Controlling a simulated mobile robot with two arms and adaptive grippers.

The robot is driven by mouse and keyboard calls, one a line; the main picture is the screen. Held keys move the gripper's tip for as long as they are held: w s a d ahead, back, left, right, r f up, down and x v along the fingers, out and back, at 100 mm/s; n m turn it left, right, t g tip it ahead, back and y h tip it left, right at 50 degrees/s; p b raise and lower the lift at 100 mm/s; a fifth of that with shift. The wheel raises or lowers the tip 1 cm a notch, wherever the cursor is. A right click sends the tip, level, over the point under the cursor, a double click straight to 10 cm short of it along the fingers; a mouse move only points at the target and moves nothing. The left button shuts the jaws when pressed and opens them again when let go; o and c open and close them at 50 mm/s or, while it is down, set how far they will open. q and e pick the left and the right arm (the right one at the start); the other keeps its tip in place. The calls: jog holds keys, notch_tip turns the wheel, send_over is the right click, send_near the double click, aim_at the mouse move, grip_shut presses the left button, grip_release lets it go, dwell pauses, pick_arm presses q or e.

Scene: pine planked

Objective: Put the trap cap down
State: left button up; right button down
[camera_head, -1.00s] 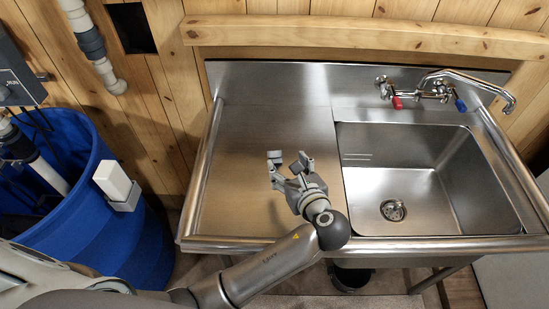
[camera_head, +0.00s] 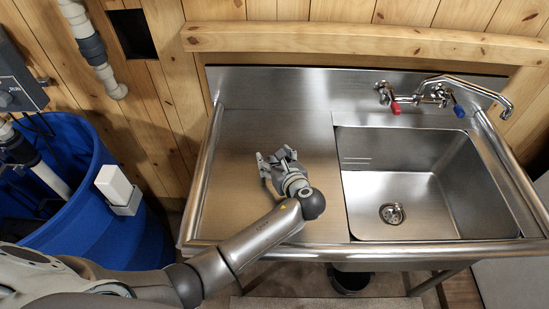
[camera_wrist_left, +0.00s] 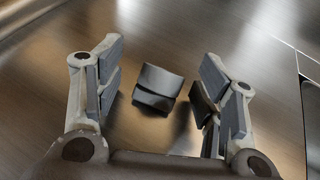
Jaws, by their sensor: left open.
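My left gripper (camera_head: 276,157) is open above the steel drainboard (camera_head: 235,205), left of the sink basin. In the left wrist view, the left gripper's fingers (camera_wrist_left: 158,88) stand wide apart. A small dark grey piece, which looks like the trap cap (camera_wrist_left: 157,88), shows between them, with clear gaps to the fingers on both sides. It appears to rest on the drainboard, beyond the palm. I cannot make out the cap in the head view, where the gripper covers that spot. My right gripper is not in view.
The sink basin (camera_head: 400,180) with its drain (camera_head: 391,213) lies to the right, under a faucet (camera_head: 440,93) with red and blue handles. A blue barrel (camera_head: 110,225) stands at the left. A dark bucket (camera_head: 350,280) is below the sink. The drainboard around the gripper is clear.

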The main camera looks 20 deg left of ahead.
pick_arm(q)
jog(key=shift+c, duration=0.2)
jog(key=c, duration=0.9)
jog(key=shift+c, duration=0.5)
jog(key=shift+r, duration=0.1)
